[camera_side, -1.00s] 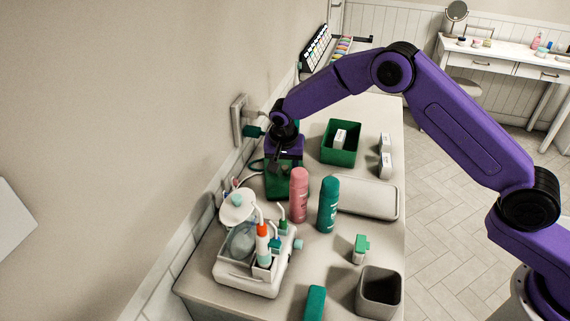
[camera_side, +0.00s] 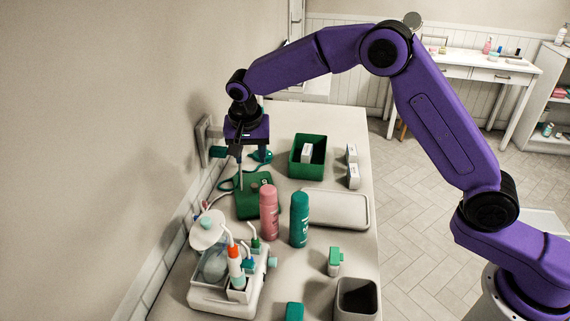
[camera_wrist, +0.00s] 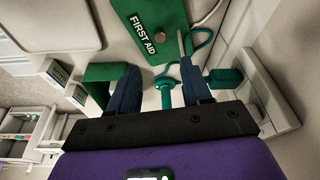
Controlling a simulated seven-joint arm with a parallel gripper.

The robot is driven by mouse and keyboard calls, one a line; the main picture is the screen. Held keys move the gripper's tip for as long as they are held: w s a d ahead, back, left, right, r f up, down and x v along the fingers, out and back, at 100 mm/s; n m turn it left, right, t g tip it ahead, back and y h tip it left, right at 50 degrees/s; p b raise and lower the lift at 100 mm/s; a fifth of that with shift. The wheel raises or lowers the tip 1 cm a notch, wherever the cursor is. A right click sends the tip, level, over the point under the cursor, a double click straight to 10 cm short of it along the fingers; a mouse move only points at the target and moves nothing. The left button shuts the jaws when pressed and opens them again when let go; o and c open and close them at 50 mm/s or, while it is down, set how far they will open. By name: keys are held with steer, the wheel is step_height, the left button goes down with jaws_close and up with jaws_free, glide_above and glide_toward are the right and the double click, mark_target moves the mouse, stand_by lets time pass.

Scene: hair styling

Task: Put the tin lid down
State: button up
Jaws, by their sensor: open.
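The tin lid (camera_side: 253,199) is a flat green panel with a small brown knob, lying on the counter behind the pink can. In the wrist view the lid (camera_wrist: 150,22) shows a white FIRST AID label beside its knob (camera_wrist: 160,38). The green tin (camera_side: 307,157) stands uncovered to the right, with white boxes inside.
A pink can (camera_side: 269,214) and a teal can (camera_side: 299,220) stand just in front of the lid. A grey tray (camera_side: 335,209) lies to the right. A white caddy (camera_side: 228,282) is at front left. Teal loops (camera_wrist: 200,42) lie beside the lid, and the wall is close on the left.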

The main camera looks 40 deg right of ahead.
steer(key=shift+s+r, duration=0.1)
steer(key=s+d+r+n+g+y, duration=0.1)
steer(key=s+d+r+n, duration=0.15)
steer(key=s+n, duration=0.45)
steer(key=s+d+r+n, duration=0.1)
steer(key=s+r+n, duration=0.15)
steer(key=s, duration=0.85)
steer(key=s+d+n, duration=0.5)
steer(key=s+d, duration=0.1)
steer(key=s, duration=0.5)
steer(key=s+d+f+n+g+y, duration=0.1)
steer(key=s+d+n, duration=0.4)
steer(key=s, duration=0.7)
steer(key=shift+s+d, duration=0.15)
steer(key=shift+d, duration=0.85)
